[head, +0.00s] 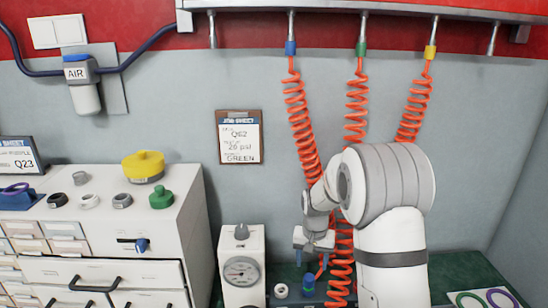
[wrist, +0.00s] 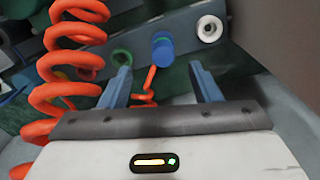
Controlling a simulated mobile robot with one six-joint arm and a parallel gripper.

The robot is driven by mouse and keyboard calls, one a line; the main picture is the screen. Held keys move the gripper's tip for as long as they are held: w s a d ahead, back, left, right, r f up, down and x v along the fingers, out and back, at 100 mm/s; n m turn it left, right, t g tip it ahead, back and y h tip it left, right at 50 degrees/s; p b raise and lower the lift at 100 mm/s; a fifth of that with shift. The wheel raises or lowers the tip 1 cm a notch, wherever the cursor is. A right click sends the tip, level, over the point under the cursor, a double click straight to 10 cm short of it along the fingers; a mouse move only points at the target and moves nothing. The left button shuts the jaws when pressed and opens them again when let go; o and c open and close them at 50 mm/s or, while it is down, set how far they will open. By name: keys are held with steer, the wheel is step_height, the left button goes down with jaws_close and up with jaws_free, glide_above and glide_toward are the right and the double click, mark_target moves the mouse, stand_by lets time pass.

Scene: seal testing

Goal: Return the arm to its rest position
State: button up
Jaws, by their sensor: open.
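My gripper (head: 314,246) hangs at the end of my white arm, in front of the lower part of the orange coiled hoses. In the wrist view, my gripper (wrist: 162,80) is open, with its two blue-grey fingers spread wide. Nothing is clearly held between them. A blue fitting (wrist: 162,48) with a thin orange hose end lies beyond the fingertips. In the head view a blue and green fitting (head: 308,284) stands just below my gripper. My arm hides part of the bench and hoses.
Orange coiled hoses hang from blue (head: 290,47), green (head: 361,48) and yellow (head: 430,52) wall couplings. A gauge box (head: 241,270) stands left of my gripper. A drawer cabinet (head: 188,215) is further left. A job sheet (head: 239,138) hangs on the wall. A coil (wrist: 72,60) is close to the left finger.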

steer(key=s+d+r+n+t+p, duration=0.1)
steer(key=s+r+p, duration=0.2)
steer(key=s+r, duration=1.2)
steer(key=s+r+n+p, duration=0.1)
steer(key=s+r, duration=0.2)
steer(key=s, duration=0.3)
steer(key=s+r+t+p, duration=0.1)
steer(key=s+r+p, duration=0.1)
steer(key=s, duration=0.5)
steer(key=shift+s+d+r+n, duration=0.15)
steer(key=shift+d+r+n, duration=0.25)
steer(key=shift+d+r, duration=0.05)
